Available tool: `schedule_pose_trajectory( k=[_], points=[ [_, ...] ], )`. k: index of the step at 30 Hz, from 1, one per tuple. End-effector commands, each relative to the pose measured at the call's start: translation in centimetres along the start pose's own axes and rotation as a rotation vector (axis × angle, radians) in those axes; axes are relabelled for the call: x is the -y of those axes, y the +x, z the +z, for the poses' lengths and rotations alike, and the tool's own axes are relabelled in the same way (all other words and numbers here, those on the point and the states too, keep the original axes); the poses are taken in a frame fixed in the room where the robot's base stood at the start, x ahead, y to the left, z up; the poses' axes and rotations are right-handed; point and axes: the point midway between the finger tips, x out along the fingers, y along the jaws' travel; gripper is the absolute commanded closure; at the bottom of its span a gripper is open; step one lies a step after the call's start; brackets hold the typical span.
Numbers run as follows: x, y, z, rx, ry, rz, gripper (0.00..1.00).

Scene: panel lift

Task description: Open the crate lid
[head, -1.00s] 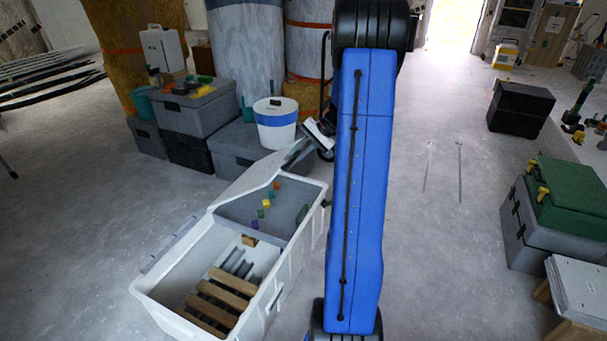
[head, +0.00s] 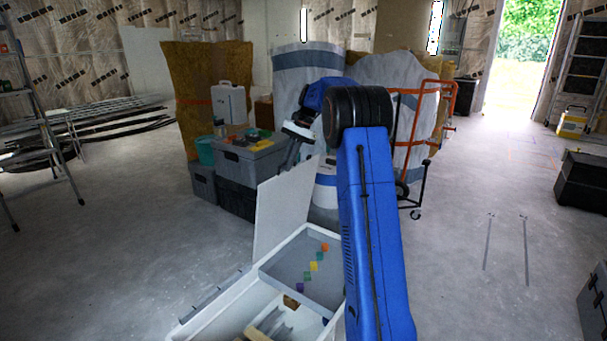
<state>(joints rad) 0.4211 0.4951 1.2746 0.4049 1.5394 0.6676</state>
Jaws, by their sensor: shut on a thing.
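The light grey crate (head: 222,310) stands on the floor at the bottom middle, partly cut off by the frame. Its pale lid (head: 284,208) stands steeply raised at the crate's far end, with the crate open below it. My gripper (head: 292,158) is shut on the lid at its upper edge; the fingertips are small and hard to make out. My blue arm hides the crate's right side. Inside the crate, a grey compartment holds several small coloured cubes (head: 313,266).
Grey and black cases (head: 245,165) are stacked behind the lid on the left, beside a white and blue bucket (head: 326,182). An orange hand truck (head: 412,130) stands behind my arm. A stepladder (head: 45,130) is far left.

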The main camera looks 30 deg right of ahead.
Motion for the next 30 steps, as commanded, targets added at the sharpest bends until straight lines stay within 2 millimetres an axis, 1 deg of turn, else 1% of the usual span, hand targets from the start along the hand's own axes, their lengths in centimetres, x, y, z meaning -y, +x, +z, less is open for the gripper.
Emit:
schedule_pose_trajectory(
  k=[1,6,12,17,27,28,29,30],
  points=[
    [1.1,0.2,-0.1,0.0,-0.002,0.001,1.0],
    [3.8,0.5,-0.1,0.001,-0.002,0.0,1.0],
    [5.6,0.8,-0.1,0.002,-0.001,0.001,1.0],
    [6.0,0.9,-0.1,0.003,-0.001,0.001,1.0],
    [6.1,1.0,-0.1,0.005,0.0,0.002,1.0],
    [6.1,1.1,-0.1,0.005,0.0,0.002,0.89],
    [6.1,1.1,-0.1,0.005,0.0,0.002,0.81],
    [6.1,1.1,-0.1,0.005,0.0,0.003,0.72]
  ],
)
